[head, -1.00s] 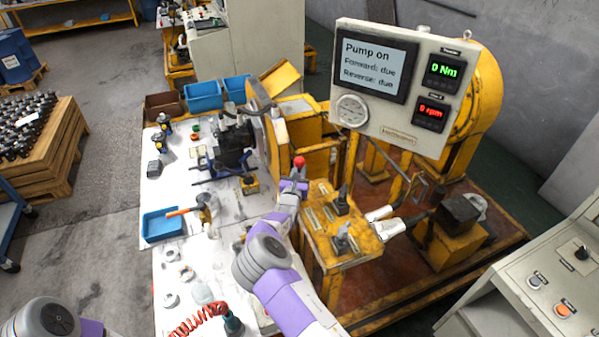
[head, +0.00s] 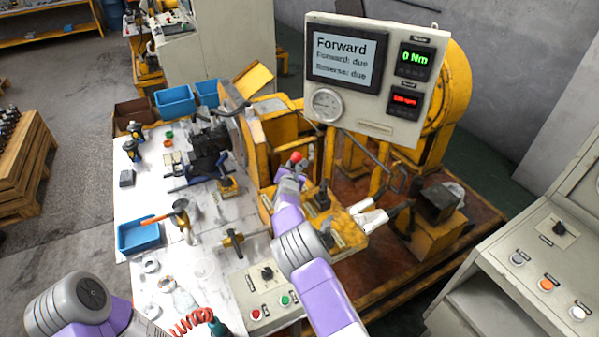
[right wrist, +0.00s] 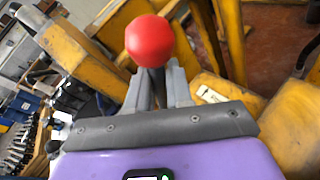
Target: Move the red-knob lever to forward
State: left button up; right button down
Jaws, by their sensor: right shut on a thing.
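The red-knob lever (head: 297,157) stands on the yellow lever stand beside the test rig. In the right wrist view its red knob (right wrist: 151,42) sticks up just beyond my fingers. My right gripper (head: 294,168) is shut on the lever just below the knob; in the right wrist view its fingers (right wrist: 158,85) close around the shaft. The display panel (head: 346,57) reads "Forward" on top, with "Forward: due" and "Reverse: due" below. Its green readout shows 0 Nm; the red rpm digits are too small to read surely. My left gripper is out of view; only its arm shows at the lower left.
Other levers (head: 322,197) stand close to my right gripper on the yellow stand (head: 345,238). A workbench (head: 205,268) with tools, blue bins (head: 174,101) and a small button box (head: 268,296) lies to the left. A grey control console (head: 500,270) stands at the right.

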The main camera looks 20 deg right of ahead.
jog(key=c, duration=1.2)
grip_release()
jog(key=shift+d+f, duration=0.1)
jog(key=shift+s, duration=0.1)
jog(key=shift+v, duration=3.75)
